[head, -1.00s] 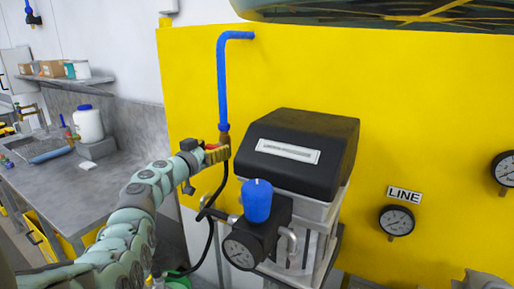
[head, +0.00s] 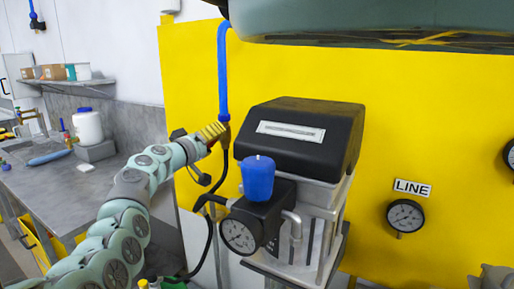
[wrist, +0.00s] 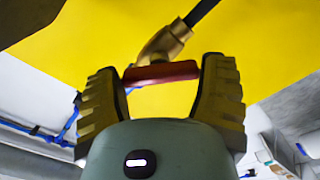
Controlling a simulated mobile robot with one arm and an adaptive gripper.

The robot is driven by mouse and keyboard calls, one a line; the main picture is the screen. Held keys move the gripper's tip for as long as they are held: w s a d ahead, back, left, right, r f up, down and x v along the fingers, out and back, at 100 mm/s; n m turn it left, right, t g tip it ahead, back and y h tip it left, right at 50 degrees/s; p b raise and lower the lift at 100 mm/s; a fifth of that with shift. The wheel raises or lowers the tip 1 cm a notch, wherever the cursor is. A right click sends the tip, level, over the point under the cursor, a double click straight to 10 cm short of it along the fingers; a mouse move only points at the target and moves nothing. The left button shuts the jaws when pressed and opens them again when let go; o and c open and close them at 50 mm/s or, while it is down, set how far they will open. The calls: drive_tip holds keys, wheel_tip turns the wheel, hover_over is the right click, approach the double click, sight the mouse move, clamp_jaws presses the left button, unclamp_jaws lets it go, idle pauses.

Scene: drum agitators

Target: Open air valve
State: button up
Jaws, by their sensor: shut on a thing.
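The air valve is a brass fitting (wrist: 165,44) with a red handle (wrist: 160,74) in the wrist view. A dark hose runs up from it to the right there. In the head view my gripper (head: 213,131) is at the lower end of the blue air pipe (head: 222,80), left of the black-topped pump unit (head: 305,115).
A blue-knobbed regulator (head: 257,178) with a round gauge (head: 238,236) stands close right of my arm. A yellow panel (head: 400,130) is behind the pump. A grey workbench (head: 70,185) with a white jar (head: 88,127) is at left. A large drum overhangs the top.

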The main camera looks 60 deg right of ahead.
drive_tip(key=n, duration=0.7)
drive_tip(key=shift+n, duration=0.3)
drive_tip(key=shift+f, duration=0.1)
idle(0.3)
drive_tip(key=o, duration=1.1)
drive_tip(key=shift+a, duration=0.1)
drive_tip(key=a, duration=1.1)
drive_tip(key=shift+s+a, duration=0.35)
drive_tip(key=shift+s, duration=0.1)
